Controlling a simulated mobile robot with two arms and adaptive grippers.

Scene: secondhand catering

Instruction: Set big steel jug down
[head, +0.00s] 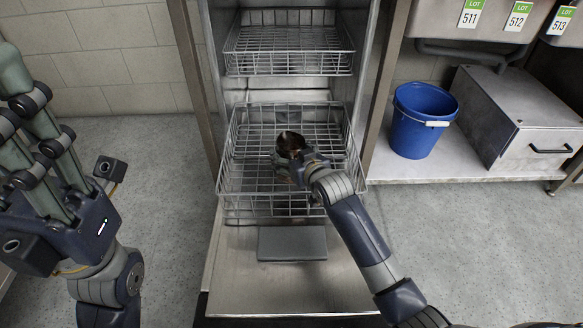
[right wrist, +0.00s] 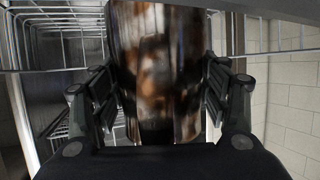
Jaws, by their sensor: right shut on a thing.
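The big steel jug (head: 290,141) is at the lower wire rack (head: 230,170) of the open steel cabinet, near the rack's middle. My right gripper (head: 295,165) is shut on it. In the right wrist view the jug (right wrist: 155,60) stands close between the two fingers of the right gripper (right wrist: 158,105), its shiny side reflecting brown and orange. I cannot tell whether its base touches the rack's wires. My left gripper (head: 35,130) is raised at the far left, away from the jug, with its fingers pointing up; they look apart and hold nothing.
An upper wire rack (head: 290,62) hangs above the lower one and is empty. The lower rack has free room around the jug. A grey flat slab (head: 292,243) lies on the steel door in front. A blue bucket (head: 420,122) and a steel box (head: 525,125) stand on a shelf at right.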

